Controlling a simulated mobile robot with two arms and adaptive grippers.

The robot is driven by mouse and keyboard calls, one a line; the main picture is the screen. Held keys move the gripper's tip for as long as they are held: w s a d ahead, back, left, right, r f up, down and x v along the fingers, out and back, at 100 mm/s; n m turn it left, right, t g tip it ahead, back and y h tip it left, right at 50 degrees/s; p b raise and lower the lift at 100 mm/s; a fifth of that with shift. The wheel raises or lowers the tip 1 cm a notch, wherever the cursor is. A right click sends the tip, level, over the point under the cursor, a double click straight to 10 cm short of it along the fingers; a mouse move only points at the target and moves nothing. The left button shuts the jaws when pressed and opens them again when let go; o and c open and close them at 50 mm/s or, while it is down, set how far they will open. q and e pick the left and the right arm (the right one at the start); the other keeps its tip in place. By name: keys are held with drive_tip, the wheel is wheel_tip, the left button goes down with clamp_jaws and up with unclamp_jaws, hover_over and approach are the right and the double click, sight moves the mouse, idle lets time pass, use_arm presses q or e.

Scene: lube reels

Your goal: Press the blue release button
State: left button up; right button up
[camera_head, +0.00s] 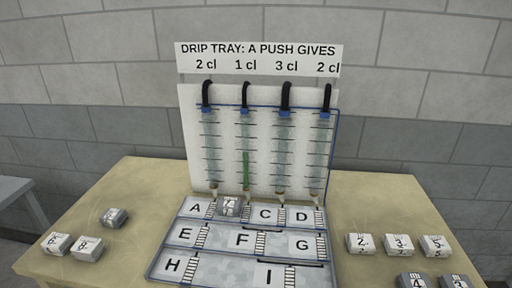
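Several clear tubes stand upright on a white panel (225,130), each with a blue cap (284,113) under a black hose (245,95). The second tube (246,170) from the left holds green liquid; the others look clear. I cannot tell any blue part apart as a separate release button. Below the panel is a grey stepped tray (240,262) with lettered plates, A to I. Neither of my grippers shows in the head view.
A sign above reads "DRIP TRAY: A PUSH GIVES" (258,57). On the tan table (130,190), two white-topped blocks (57,243) and a grey block (115,217) lie at left. Several numbered blocks (398,244) lie at right. A grey surface (12,190) stands far left.

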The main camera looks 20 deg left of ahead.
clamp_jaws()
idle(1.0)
